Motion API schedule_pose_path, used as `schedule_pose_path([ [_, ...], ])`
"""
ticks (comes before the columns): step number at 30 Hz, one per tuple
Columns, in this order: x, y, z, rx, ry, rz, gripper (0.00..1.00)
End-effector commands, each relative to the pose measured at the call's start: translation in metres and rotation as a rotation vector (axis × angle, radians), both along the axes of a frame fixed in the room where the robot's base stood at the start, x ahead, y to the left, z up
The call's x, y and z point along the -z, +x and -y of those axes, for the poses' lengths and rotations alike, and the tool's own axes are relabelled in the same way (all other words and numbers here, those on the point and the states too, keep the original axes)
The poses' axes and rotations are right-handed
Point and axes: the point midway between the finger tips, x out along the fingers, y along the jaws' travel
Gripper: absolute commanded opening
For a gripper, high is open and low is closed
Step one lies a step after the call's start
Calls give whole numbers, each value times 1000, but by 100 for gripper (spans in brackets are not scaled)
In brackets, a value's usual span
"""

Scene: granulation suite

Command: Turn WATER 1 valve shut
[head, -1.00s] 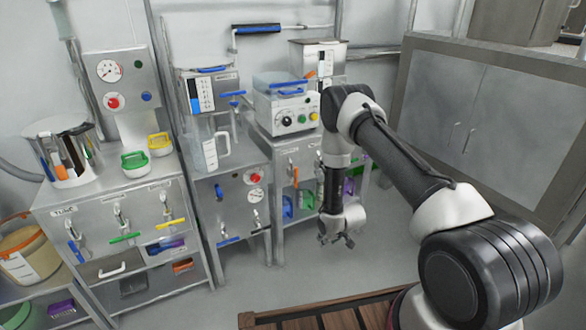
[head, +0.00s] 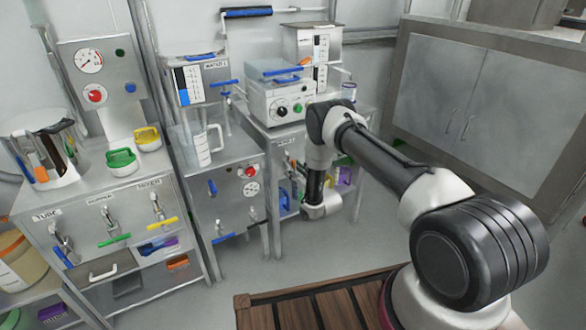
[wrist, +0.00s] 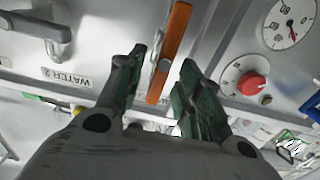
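My gripper (wrist: 157,85) is open. In the wrist view its two dark green-padded fingers stand on either side of an orange lever handle (wrist: 172,45) on a metal panel, with a gap on both sides. The handle runs nearly upright, slightly tilted. The label below it is mostly hidden by my fingers, so I cannot read whether it is the WATER 1 valve. To its left is a grey valve lever (wrist: 40,28) above a label reading WATER 2 (wrist: 68,78). In the head view my gripper is hidden behind my wrist, in front of the right-hand cabinet.
In the wrist view a red knob (wrist: 252,86) and a round gauge (wrist: 290,24) sit right of the orange handle. In the head view a grey cupboard (head: 456,100) stands at the right, and a wooden slatted pallet (head: 330,302) lies in front. Floor shows between pallet and cabinets.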

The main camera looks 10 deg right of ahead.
Motion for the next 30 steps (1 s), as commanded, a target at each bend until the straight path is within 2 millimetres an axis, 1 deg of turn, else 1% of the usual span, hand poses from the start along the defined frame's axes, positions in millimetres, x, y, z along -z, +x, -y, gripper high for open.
schedule_pose_path([
  [3, 0, 12, -4, 0, 0, 1, 36],
  [6, 0, 17, -5, 1, 0, -1, 36],
  [13, 0, 17, -6, 1, -1, -2, 36],
  [14, 0, 17, -6, 1, -1, -2, 32],
  [15, 0, 17, -6, 1, -1, -2, 25],
  [19, 0, 17, -5, 1, -1, -2, 1],
  [20, 0, 17, -5, 1, -1, -2, 0],
  [30, 0, 17, -5, 1, 27, -11, 0],
])
